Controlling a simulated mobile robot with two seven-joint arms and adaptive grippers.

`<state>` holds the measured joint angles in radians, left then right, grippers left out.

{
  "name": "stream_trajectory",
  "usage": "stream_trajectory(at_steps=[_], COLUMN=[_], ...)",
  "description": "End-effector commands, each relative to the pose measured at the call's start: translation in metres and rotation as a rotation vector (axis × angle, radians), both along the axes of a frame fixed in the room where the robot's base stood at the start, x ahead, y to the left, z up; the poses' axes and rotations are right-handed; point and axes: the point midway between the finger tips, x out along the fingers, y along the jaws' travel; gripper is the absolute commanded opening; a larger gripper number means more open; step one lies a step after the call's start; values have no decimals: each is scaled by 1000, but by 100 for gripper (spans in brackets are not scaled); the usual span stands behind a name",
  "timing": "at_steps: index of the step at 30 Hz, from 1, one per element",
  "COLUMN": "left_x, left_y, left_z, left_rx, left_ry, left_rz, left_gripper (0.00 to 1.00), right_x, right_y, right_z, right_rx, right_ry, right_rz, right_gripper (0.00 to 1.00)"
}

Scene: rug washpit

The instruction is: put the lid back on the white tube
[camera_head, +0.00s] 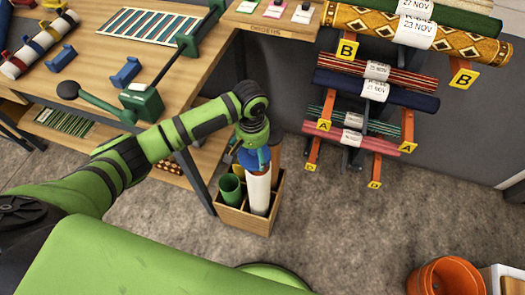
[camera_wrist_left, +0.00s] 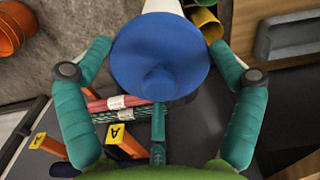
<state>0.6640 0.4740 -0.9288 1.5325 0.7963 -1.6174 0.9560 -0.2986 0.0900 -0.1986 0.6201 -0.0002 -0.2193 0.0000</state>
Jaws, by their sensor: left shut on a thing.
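My left gripper (camera_head: 254,146) is shut on a round blue lid (camera_head: 250,158), with a finger on either side of it. The white tube (camera_head: 259,192) stands upright in a wooden divided crate (camera_head: 245,222). The lid is at the tube's top end and hides its opening; I cannot tell whether it touches or is seated. In the left wrist view the blue lid (camera_wrist_left: 160,62), with its knob toward the camera, sits between the teal fingers, and a bit of the white tube (camera_wrist_left: 163,5) shows behind it. My right gripper is not in view.
A green tube (camera_head: 230,188) stands in the crate beside the white one. A wooden workbench (camera_head: 190,85) is close on the left. A rack with rolled rugs (camera_head: 375,85) stands at the back right. An orange pot (camera_head: 447,277) is at the lower right; the floor between is clear.

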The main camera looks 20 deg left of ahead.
Motion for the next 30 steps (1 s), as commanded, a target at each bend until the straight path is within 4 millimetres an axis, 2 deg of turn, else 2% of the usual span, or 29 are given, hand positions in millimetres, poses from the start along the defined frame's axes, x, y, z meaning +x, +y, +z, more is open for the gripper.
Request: stream_trajectory(at_steps=[1,6,12,30], left_x=[9,23,24,23], left_y=[-3,-6,-6,-6], left_z=[-9,-20,-26,-66], left_rx=[4,12,13,13], left_ry=[0,-2,-1,0], left_rz=[14,36,37,38], left_gripper=[70,70,70,70], right_x=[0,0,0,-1], right_y=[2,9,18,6], right_z=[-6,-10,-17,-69], right_rx=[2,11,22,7], right_ry=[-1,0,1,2], right_rz=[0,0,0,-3], right_gripper=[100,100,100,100])
